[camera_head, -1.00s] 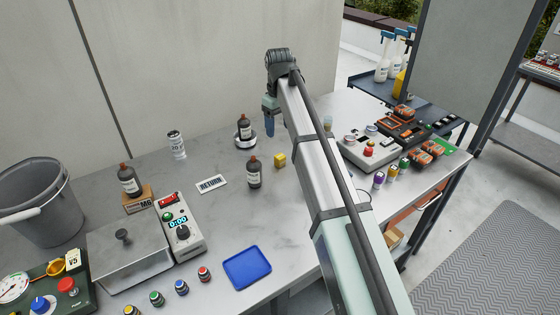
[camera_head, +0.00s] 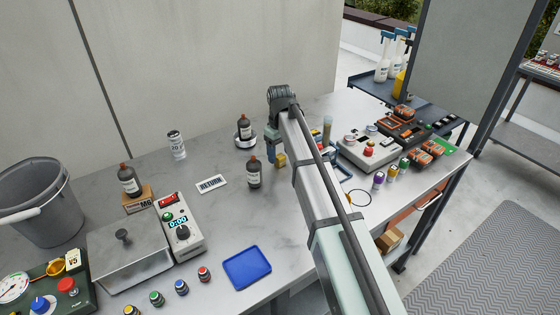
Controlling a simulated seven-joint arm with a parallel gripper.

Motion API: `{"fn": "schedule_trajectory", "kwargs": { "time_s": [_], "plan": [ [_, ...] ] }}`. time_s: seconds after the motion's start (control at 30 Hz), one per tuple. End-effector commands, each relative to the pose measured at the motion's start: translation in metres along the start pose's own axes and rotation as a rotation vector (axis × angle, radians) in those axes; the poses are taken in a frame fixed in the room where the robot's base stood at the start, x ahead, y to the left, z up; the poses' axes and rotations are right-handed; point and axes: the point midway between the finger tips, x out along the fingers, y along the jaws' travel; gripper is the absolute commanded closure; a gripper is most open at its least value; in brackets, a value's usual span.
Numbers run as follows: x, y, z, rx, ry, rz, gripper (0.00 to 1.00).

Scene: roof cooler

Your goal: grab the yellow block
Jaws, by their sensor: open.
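The yellow block (camera_head: 281,160) sits on the grey table, to the right of a dark bottle with a white label. Its top is partly covered by my gripper (camera_head: 273,149). My gripper points down from the end of my arm, right at the block in the picture. The fingers are small and mostly hidden by the wrist and arm, and I cannot tell whether they touch the block or stand around it. The jaws are open.
The dark bottle (camera_head: 254,173) stands close left of the block, and another bottle (camera_head: 242,128) stands behind it. A RETURN card (camera_head: 211,184) and a blue tray (camera_head: 247,267) lie nearer.

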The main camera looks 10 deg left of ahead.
Motion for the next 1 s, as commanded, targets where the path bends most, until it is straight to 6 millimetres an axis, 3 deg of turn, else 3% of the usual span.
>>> {"fn": "schedule_trajectory", "kwargs": {
  "time_s": [0.2, 0.43, 1.0],
  "plan": [
    [0.024, 0.000, 0.000, 0.000, 0.000, 0.000, 0.34],
    [0.025, 0.000, 0.000, 0.000, 0.001, 0.000, 0.34],
    [0.025, 0.000, 0.000, 0.000, 0.000, 0.000, 0.89]
  ]
}}
